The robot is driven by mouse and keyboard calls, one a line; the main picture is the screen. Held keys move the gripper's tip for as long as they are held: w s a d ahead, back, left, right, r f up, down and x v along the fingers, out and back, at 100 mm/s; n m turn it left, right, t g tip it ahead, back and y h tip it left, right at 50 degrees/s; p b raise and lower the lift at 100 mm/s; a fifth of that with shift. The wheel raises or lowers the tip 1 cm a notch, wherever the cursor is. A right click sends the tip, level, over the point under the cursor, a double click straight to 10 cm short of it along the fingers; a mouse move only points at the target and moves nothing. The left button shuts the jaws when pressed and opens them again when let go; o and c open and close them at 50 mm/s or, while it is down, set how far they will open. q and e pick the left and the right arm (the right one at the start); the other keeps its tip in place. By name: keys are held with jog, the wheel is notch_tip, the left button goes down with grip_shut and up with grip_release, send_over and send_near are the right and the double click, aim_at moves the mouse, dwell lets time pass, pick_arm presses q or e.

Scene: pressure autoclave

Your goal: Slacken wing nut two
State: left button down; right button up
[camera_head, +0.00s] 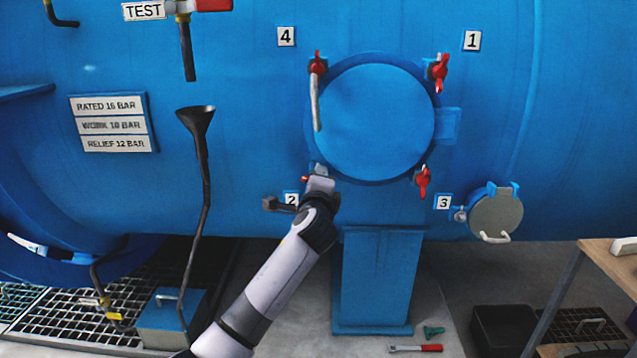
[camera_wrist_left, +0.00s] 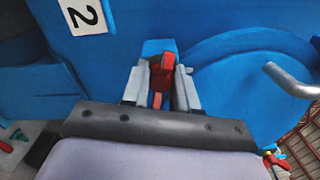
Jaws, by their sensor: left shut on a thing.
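The round blue hatch cover (camera_head: 370,118) is on the blue vessel. Red wing nut two (camera_wrist_left: 164,72) is at its lower left, by the label 2 (camera_wrist_left: 84,16), partly hidden by my gripper. My left gripper (camera_head: 318,173) is shut on it, with one grey finger on each side in the left wrist view (camera_wrist_left: 161,86). Label 2 also shows in the head view (camera_head: 291,198). The red wing nuts one (camera_head: 438,72), three (camera_head: 423,183) and four (camera_head: 318,66) sit around the cover. My right gripper is not in view.
A grey handle (camera_head: 316,105) hangs at the cover's left edge, above my gripper. A black funnel on a bent pipe (camera_head: 199,140) stands left of my arm. A small round port (camera_head: 496,215) and a wooden table (camera_head: 610,255) are right. A red-handled tool (camera_head: 416,348) lies on the floor.

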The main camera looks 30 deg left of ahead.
pick_arm(q)
jog(key=n, duration=0.3)
jog(key=shift+d+f+n+b, duration=0.1)
jog(key=shift+f+n+b, duration=0.05)
jog(key=shift+n+b, duration=0.25)
jog(key=n+b, duration=0.1)
jog(key=n, duration=0.2)
jog(key=shift+n, duration=0.3)
jog(key=n+b, duration=0.1)
jog(key=n, duration=0.3)
jog(key=shift+n, duration=1.5)
jog(key=shift+r+b, duration=0.2)
jog(key=shift+b, duration=0.1)
jog(key=c, duration=1)
grip_release()
jog(key=shift+o, duration=0.2)
jog(key=v, duration=0.7)
jog(key=shift+p, duration=0.35)
